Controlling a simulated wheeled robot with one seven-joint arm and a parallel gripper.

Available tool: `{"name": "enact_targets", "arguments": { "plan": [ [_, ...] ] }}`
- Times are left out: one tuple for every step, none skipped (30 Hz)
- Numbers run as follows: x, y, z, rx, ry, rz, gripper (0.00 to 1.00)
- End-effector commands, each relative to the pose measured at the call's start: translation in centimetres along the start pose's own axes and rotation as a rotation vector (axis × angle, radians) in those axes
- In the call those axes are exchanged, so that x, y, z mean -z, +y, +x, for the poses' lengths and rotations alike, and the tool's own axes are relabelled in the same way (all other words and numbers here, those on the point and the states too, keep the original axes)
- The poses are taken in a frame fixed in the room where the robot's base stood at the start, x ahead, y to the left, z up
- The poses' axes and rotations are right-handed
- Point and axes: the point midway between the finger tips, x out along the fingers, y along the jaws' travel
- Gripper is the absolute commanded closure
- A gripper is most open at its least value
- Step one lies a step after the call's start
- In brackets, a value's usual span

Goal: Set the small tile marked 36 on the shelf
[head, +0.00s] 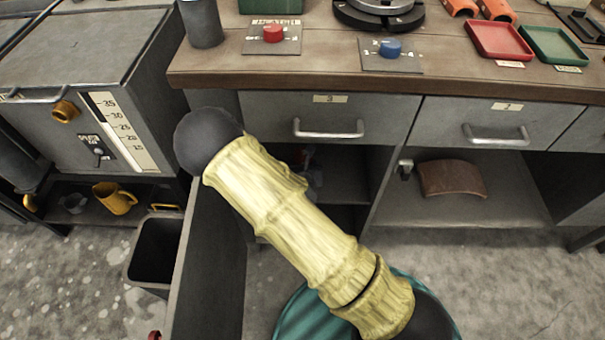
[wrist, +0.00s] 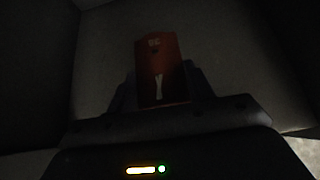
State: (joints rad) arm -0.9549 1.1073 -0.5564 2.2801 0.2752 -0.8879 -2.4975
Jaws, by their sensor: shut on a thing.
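In the wrist view, a dark red-orange tile (wrist: 160,65) stands up between the fingers of my gripper (wrist: 160,88), which is shut on it. It bears a small, dim marking near its top edge, too dark to read surely, and a pale Y-shaped mark lower down. Dark grey surfaces surround it. In the head view, my arm covers part of the open cupboard under the drawer labelled 3. A shelf board (head: 338,190) shows inside. A small grey and reddish shape shows in there, mostly hidden; I cannot tell whether it is my gripper with the tile.
An open grey door (head: 212,265) stands left of the cupboard. A black bin (head: 155,252) is beside it. The right bay holds a curved brown piece (head: 452,179). The bench top (head: 335,62) above carries a red knob (head: 273,34), a blue knob (head: 390,47) and trays.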

Motion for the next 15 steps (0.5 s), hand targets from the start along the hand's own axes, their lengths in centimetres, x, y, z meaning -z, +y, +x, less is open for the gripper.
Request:
{"name": "enact_targets", "arguments": {
  "plan": [
    [0.9,-0.1,0.6,0.002,0.001,0.0,0.76],
    [1.3,-0.1,0.9,0.002,0.002,0.001,0.76],
    [1.9,-0.1,1.3,0.003,0.003,0.002,0.76],
    [2.4,-0.2,1.6,0.003,0.002,0.002,0.76],
    [2.8,-0.2,1.9,0.003,0.001,0.001,0.76],
    [3.2,-0.2,2.2,0.003,0.001,0.002,0.76],
    [3.5,-0.2,2.5,0.004,0.001,0.003,0.76],
    [3.6,-0.4,2.6,0.006,0.001,0.004,0.76],
    [3.7,-0.6,2.7,0.009,0.001,0.006,0.76],
    [3.7,-0.7,2.8,0.011,0.001,0.007,0.76],
    [3.7,-0.8,2.8,0.012,0.001,0.008,0.76],
    [3.6,-0.8,2.8,0.013,0.0,0.008,0.76],
    [3.6,-0.8,2.8,0.014,0.0,0.009,0.76],
    [3.6,-0.8,2.8,0.014,0.0,0.009,0.76],
    [3.6,-0.8,2.7,0.013,0.0,0.008,0.76]
  ]
}}
